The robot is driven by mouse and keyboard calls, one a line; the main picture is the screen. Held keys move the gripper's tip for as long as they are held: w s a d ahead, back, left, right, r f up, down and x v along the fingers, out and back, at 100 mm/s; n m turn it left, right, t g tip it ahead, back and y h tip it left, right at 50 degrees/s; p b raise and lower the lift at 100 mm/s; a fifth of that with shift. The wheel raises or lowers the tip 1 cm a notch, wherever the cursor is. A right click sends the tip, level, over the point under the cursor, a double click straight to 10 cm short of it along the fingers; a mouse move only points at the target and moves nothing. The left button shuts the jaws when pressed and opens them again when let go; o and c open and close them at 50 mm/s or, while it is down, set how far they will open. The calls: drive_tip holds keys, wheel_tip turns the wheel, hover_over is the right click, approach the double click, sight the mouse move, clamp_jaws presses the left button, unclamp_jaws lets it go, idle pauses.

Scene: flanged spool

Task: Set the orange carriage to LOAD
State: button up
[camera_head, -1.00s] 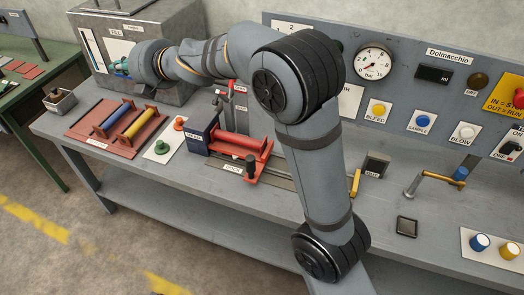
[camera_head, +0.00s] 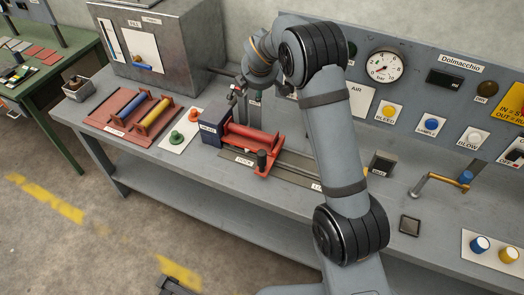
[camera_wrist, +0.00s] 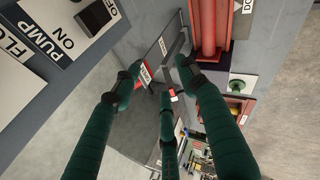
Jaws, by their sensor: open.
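The orange-red carriage (camera_head: 268,139) carries a red spool and has a black upright knob (camera_head: 262,158). It sits at the left end of its rail, by the dark blue block (camera_head: 209,128) and the DOCK label. My arm partly hides another label farther right, seemingly starting with L. My gripper (camera_head: 238,98) is open behind the carriage's left end, near an upright post. In the wrist view my green fingers (camera_wrist: 160,85) are spread around a grey lever with a red tip (camera_wrist: 173,96), apparently not gripping it. Red spool parts (camera_wrist: 206,28) show at upper right.
The panel with gauge (camera_head: 385,66) and buttons backs the bench. A crank handle (camera_head: 440,180) stands right.

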drive_tip(key=s+d+f+g, duration=0.1)
drive_tip(key=s+f+g, duration=0.15)
drive_tip(key=s, duration=0.25)
drive_tip(key=n+g, duration=0.2)
drive_tip(key=g, duration=0.2)
hover_over(262, 152)
wheel_tip(262, 152, down, 2)
drive_tip(key=shift+w+a+f+h, duration=0.1)
drive_tip(key=shift+h, duration=0.2)
drive_tip(key=shift+s+n, duration=0.25)
drive_tip(key=shift+n, duration=0.15)
drive_tip(key=shift+f, duration=0.2)
wheel_tip(262, 152, down, 10)
drive_tip(key=shift+w+r+p, duration=0.1)
drive_tip(key=shift+w+p, duration=0.05)
drive_tip(key=shift+p, duration=0.85)
drive_tip(key=shift+c, duration=1.3)
clamp_jaws()
